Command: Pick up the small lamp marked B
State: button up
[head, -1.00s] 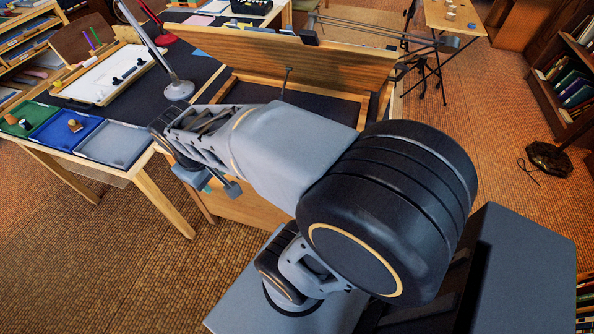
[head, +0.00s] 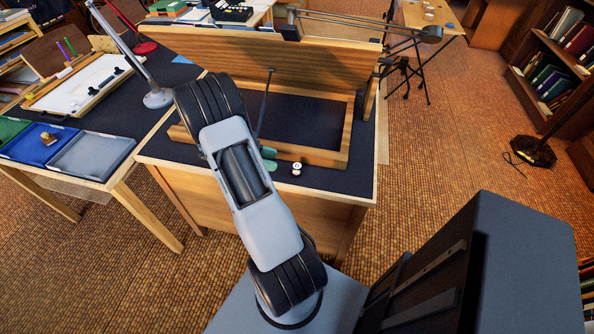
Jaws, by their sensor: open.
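No lettered lamp can be made out for certain. A small round white-topped object (head: 297,167) with a dark mark stands on the desk near its front edge; the mark is too small to read. Two green pads, which look like the tips of my gripper (head: 269,158), show just right of my arm and left of that object. They are apart with nothing visible between them. The rest of my gripper is hidden behind my arm. A tall grey lamp (head: 157,98) stands at the desk's left, and a red lamp (head: 143,47) stands farther back.
Blue (head: 40,146), grey (head: 92,157) and green trays lie at left. A whiteboard-like panel (head: 80,85) is behind them.

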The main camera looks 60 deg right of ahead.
aim_at(295, 166)
jog(key=x, duration=1.1)
jog(key=shift+s+f+p, duration=0.2)
jog(key=shift+f+p, duration=0.05)
jog(key=shift+p, duration=0.05)
jog(key=c, duration=0.7)
